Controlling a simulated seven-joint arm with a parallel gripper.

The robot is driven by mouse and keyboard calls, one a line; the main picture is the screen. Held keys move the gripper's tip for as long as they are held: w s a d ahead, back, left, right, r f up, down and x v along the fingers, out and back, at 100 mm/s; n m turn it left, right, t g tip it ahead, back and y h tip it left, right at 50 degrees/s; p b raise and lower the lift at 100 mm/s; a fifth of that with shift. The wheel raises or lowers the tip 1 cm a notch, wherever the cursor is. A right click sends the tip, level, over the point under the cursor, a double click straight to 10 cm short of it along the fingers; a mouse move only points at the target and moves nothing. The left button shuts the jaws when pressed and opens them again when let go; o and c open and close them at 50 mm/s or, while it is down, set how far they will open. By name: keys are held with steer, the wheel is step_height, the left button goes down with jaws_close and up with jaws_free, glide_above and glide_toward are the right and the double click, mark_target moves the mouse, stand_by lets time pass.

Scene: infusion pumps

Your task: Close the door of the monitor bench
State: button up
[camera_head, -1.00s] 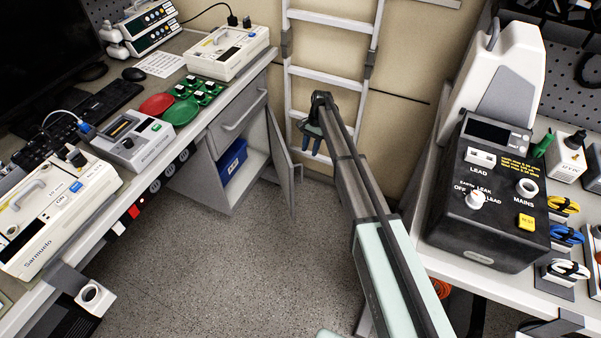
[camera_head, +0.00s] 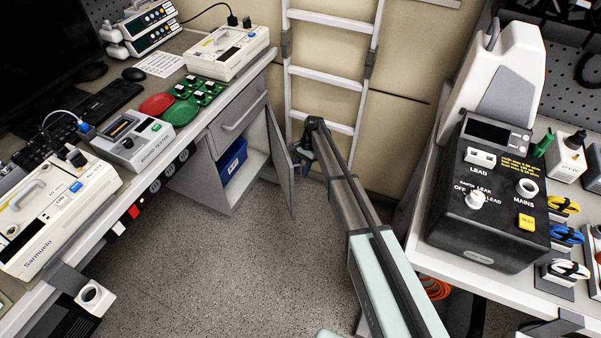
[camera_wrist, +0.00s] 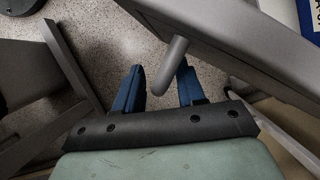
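The monitor bench's cabinet door (camera_head: 281,158) is a grey panel standing open into the room, hinged beside the compartment under the drawer. My gripper (camera_head: 304,164) is low beside the door's free edge, on its right side. In the wrist view the door panel (camera_wrist: 235,35) spans the upper right. A round grey door handle (camera_wrist: 172,66) sticks out between the two blue fingers of my gripper (camera_wrist: 160,85). The fingers are open and spread apart, with visible gaps around the handle. I cannot tell whether either finger touches it.
A blue box (camera_head: 232,160) sits inside the open compartment. The drawer (camera_head: 238,114) above is shut. A white ladder (camera_head: 327,75) leans on the wall behind my gripper. The right bench (camera_head: 470,285) is close to my arm. The floor (camera_head: 220,260) between the benches is clear.

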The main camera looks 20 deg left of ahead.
steer(key=shift+x, duration=0.9)
steer(key=shift+c, duration=0.3)
steer(key=shift+s, duration=0.1)
jaws_close()
